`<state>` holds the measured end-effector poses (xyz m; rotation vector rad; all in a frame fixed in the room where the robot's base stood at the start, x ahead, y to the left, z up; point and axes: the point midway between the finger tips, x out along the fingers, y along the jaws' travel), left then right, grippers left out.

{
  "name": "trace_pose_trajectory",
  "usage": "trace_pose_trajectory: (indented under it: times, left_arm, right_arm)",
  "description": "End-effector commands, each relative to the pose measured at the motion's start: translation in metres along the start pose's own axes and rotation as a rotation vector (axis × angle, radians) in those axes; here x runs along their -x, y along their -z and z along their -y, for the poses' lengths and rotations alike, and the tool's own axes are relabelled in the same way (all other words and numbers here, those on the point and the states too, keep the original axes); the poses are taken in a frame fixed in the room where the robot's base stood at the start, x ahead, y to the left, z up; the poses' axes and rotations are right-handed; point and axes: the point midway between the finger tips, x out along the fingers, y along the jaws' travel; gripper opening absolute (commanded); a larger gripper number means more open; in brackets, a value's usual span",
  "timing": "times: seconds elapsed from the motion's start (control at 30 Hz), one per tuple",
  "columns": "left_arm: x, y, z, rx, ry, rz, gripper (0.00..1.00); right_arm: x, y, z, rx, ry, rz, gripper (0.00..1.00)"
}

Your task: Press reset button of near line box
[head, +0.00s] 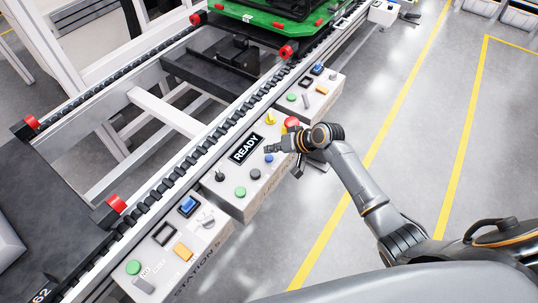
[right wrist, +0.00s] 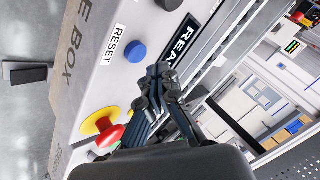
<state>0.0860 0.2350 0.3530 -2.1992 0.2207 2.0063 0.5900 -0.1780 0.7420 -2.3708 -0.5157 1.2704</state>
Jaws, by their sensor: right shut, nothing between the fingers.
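The near line box (head: 262,186) is a light grey panel with a black READY display (head: 246,148). Its blue reset button (head: 269,158) sits beside black and green buttons. In the right wrist view, the blue button (right wrist: 136,51) is next to a RESET label (right wrist: 115,44). My right gripper (head: 270,149) is shut and empty over the box, close to the blue button. In the right wrist view its fingertips (right wrist: 156,72) appear just beside the button; I cannot tell whether they touch it. My left gripper is out of view.
Open floor (head: 425,110) lies to the right.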

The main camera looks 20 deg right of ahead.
Motion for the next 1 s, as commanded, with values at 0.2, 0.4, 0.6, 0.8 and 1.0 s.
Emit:
trace_pose_trajectory:
  times: [0.2, 0.4, 0.6, 0.8, 1.0]
  left_arm:
    - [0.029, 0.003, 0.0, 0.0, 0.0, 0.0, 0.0]
    - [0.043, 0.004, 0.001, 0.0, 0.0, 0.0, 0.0]
    - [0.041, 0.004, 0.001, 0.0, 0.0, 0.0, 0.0]
    - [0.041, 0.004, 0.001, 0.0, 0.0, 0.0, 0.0]
    - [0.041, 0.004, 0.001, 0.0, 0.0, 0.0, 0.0]
  right_arm:
    - [0.02, 0.015, 0.014, 0.0, 0.0, 0.0, 0.0]
    - [0.03, 0.022, 0.022, 0.0, 0.0, 0.0, 0.0]
    - [0.029, 0.021, 0.021, 0.0, 0.0, 0.0, 0.0]
    - [0.029, 0.021, 0.021, 0.0, 0.0, 0.0, 0.0]
    - [0.029, 0.021, 0.021, 0.0, 0.0, 0.0, 0.0]
